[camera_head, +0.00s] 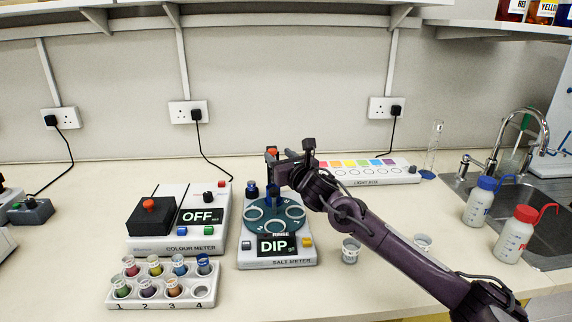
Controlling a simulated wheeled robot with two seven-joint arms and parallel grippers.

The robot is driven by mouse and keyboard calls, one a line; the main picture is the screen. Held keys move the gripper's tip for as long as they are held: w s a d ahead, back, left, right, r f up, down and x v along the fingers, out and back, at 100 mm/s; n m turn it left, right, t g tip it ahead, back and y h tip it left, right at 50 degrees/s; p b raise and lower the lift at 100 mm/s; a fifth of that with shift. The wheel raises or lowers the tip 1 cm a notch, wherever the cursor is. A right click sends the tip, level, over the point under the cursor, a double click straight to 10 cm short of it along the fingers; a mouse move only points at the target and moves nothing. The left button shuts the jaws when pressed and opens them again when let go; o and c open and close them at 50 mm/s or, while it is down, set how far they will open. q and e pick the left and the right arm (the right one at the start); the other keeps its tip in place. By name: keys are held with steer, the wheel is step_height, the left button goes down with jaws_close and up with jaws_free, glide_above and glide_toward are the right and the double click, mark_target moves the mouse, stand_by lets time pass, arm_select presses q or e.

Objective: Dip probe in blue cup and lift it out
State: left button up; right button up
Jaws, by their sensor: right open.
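The salt meter (250,256) stands at the middle of the bench, its display reading DIP. On top is a round teal plate (261,226) with ring-shaped places. A small blue part (273,191) shows at the plate's back edge; I cannot tell if it is the blue cup or part of the probe. A red-topped dark part (271,151) rises behind it, partly hidden by my gripper. My right gripper (283,170) is open above the back of the salt meter, its fingers hard to make out. My left gripper is not in view.
A colour meter (150,245) reading OFF and a numbered rack (130,299) of coloured vials stand left. Two clear cups (350,252) (422,243) flank my right forearm. A light box (385,180), wash bottles (479,205) (514,238) and a sink (540,176) are right.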

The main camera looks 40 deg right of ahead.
steer(key=shift+s+a+b, duration=0.2)
steer(key=shift+s+b, duration=0.05)
steer(key=shift+s, duration=0.95)
steer(key=shift+s+a+b, duration=0.15)
steer(key=shift+s+b, duration=0.1)
steer(key=shift+s, duration=0.95)
